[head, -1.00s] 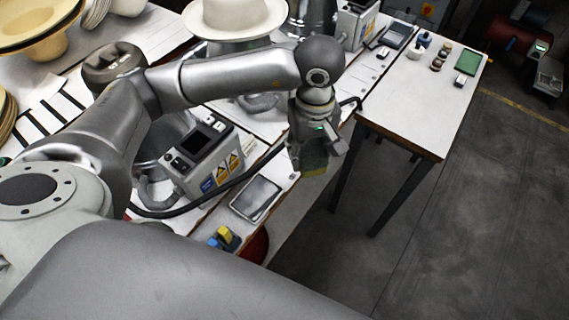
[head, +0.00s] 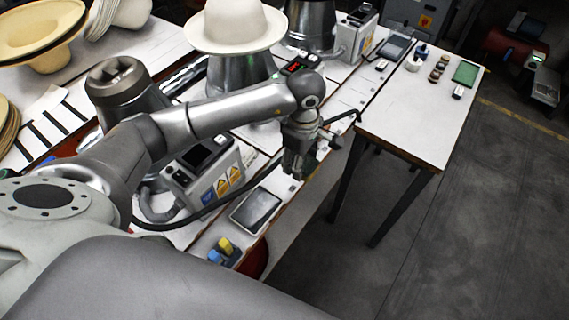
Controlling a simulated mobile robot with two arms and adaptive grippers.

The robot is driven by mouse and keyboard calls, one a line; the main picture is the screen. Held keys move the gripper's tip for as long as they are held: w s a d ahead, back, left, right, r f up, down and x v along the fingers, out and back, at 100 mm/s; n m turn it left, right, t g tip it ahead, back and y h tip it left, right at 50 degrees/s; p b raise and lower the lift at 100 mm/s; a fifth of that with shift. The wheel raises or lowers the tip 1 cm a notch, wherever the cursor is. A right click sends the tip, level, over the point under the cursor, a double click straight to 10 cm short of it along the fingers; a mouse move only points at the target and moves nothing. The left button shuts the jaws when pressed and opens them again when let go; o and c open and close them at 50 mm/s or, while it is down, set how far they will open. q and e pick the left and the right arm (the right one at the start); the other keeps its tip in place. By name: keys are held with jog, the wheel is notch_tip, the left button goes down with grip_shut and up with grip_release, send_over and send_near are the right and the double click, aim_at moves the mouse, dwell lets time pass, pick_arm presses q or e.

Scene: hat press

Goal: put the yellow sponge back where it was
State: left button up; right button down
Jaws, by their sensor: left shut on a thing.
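My left gripper (head: 297,168) hangs over the front edge strip of the long bench, to the right of the grey control box. It is shut, with its fingers pointing down. The yellow sponge it holds is hidden behind the fingers in this view; a second ago its dark green and yellow faces showed there. My right gripper is not in view.
The grey control box (head: 205,168), a flat tablet (head: 256,210) and a small blue and yellow item (head: 225,248) are near the gripper. A black cable runs beside it. The white side table (head: 420,115) holds a green pad (head: 465,73) and small bottles; its near part is clear.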

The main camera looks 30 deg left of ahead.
pick_arm(q)
jog(key=p, duration=0.1)
send_over(285, 175)
jog(key=f, duration=0.5)
jog(key=shift+d+f, duration=0.15)
jog(key=shift+d, duration=0.15)
jog(key=f+p, duration=0.2)
jog(key=f, duration=0.1)
jog(key=shift+a+f, duration=0.3)
jog(key=shift+a, duration=0.05)
jog(key=shift+f, duration=0.2)
jog(key=shift+f, duration=0.2)
jog(key=o, duration=0.9)
jog(key=shift+r, duration=0.1)
